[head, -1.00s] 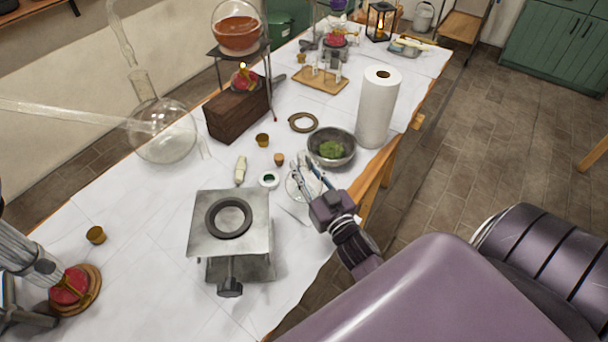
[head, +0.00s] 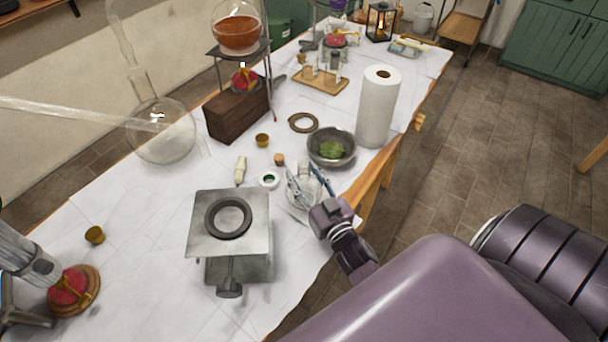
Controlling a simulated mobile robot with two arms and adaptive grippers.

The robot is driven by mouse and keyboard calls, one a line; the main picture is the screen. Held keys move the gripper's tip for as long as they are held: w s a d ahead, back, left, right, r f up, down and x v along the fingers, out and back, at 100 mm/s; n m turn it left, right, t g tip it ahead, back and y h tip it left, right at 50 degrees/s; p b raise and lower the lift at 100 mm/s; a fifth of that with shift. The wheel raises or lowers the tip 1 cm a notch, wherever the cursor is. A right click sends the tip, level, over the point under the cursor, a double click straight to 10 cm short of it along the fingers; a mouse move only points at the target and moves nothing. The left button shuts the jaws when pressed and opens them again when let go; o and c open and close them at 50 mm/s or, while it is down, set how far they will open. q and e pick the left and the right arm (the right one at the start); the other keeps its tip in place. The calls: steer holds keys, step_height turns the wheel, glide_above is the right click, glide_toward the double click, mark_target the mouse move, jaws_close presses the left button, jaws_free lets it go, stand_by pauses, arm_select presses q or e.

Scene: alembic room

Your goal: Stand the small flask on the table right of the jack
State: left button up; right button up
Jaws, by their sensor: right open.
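The jack (head: 255,251) stands on the white-covered table, with a dark ring (head: 228,218) on its flat metal top. The small flask (head: 304,193) is clear glass and appears upright on the table, just right of the jack's top and behind its right corner. My right gripper (head: 308,178) is open, with its fingers around the flask and one on each side. The fingers partly cover the glass, so I cannot tell if they touch it. My left gripper is not in clear view.
A metal bowl (head: 331,148) with green matter and a paper roll (head: 378,108) stand behind the gripper. A large round flask (head: 162,135) is at left. The table edge is close at right.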

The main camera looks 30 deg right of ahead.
steer(key=shift+r, duration=0.3)
steer(key=s+a+b, duration=0.1)
steer(key=s, duration=1.1)
steer(key=shift+a+b, duration=0.3)
steer(key=shift+b, duration=0.1)
steer(key=shift+f, duration=0.15)
